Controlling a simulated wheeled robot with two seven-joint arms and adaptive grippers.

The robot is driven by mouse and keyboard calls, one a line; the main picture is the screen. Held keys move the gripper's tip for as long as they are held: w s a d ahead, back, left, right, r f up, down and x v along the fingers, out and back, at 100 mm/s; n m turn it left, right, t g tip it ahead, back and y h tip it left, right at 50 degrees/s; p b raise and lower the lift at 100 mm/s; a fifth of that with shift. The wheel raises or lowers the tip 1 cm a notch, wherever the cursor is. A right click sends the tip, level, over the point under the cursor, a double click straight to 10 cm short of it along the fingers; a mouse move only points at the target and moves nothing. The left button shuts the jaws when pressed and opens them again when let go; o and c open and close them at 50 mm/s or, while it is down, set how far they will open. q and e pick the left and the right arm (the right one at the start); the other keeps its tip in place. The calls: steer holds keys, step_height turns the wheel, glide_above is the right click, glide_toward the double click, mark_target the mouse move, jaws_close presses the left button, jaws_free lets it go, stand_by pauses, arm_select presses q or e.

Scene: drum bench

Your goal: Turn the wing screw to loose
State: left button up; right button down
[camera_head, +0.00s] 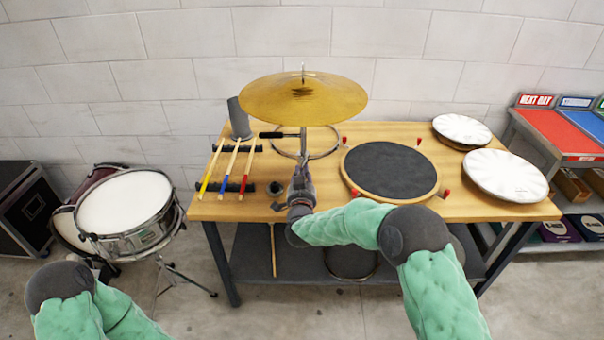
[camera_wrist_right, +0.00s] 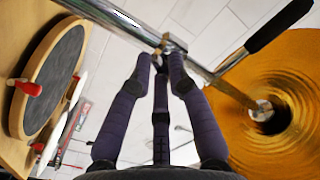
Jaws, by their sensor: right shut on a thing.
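The wing screw (camera_wrist_right: 172,44) is a small silvery piece at the clamp on the metal stand rod in the right wrist view. My right gripper (camera_wrist_right: 163,62) has its dark purple fingers shut on it, partly covering it. In the head view my right gripper (camera_head: 301,172) is at the cymbal stand, below the brass cymbal (camera_head: 290,105); the screw is hidden there. The cymbal also shows in the wrist view (camera_wrist_right: 290,110). A black-ended bar (camera_wrist_right: 278,25) sticks out from the stand. My left arm shows at the lower left of the head view, but its gripper does not.
The wooden bench (camera_head: 320,202) holds drumsticks (camera_head: 228,170), a grey cup (camera_head: 239,120) and a round black pad (camera_head: 392,171). Two white drumheads (camera_head: 507,175) lie at its right. A snare drum (camera_head: 125,205) stands at the left. A rack of boxes (camera_head: 555,130) stands at the right.

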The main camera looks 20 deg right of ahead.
steer(key=c, duration=1.2)
jaws_free()
steer(key=shift+f, duration=0.1)
steer(key=shift+s, duration=0.15)
steer(key=v, duration=1.2)
